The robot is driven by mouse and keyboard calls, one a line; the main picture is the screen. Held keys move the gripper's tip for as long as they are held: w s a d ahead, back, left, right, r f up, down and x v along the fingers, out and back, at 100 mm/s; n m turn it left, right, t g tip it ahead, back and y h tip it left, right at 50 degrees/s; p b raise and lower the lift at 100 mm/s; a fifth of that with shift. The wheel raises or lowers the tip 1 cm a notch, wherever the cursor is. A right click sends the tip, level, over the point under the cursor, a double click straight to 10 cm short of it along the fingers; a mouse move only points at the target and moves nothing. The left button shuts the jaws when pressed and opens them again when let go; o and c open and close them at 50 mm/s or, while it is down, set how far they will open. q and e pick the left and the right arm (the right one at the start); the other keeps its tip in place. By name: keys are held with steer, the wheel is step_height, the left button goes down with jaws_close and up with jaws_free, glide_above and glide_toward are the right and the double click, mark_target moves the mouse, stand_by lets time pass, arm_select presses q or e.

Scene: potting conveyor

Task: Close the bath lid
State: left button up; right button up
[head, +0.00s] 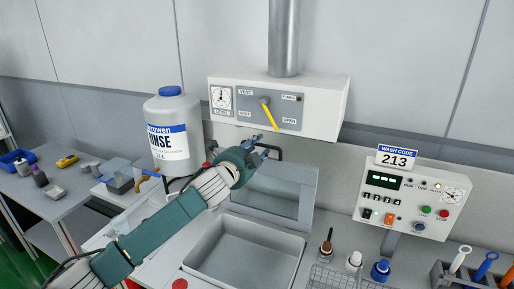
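The bath (296,262) is an open grey rectangular basin in the bench at the lower middle of the head view. Its lid (302,207) is a framed panel with a clear window, standing raised and tilted back behind the basin. A black bar handle (275,149) shows at the lid's upper edge. My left arm reaches in from the lower left and covers the lid's left part. My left gripper (260,145) is beside the handle's left end, its small fingers apart; I cannot tell whether they touch it. My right gripper is not in view.
A vent box (325,105) with a yellow lever (269,114) hangs above the lid. A white rinse bottle (172,130) stands left of it. A control panel (410,200), small bottles (381,270) and a wire basket are at right. A side table (45,200) is at left.

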arm_select(q)
steer(key=shift+c, duration=0.3)
jaws_close()
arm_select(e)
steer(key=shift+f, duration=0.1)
arm_select(q)
steer(key=s+a+f+t+b, duration=0.2)
steer(key=s+a+f+b, duration=0.1)
steer(key=s+b, duration=0.6)
steer(key=s+a+f+t+h+b, duration=0.1)
steer(key=s+a+f+t+b, duration=0.1)
steer(key=s+f+b, duration=0.4)
steer(key=shift+s+a+b, duration=0.45)
steer(key=shift+s+b, duration=1)
steer(key=shift+s, duration=0.2)
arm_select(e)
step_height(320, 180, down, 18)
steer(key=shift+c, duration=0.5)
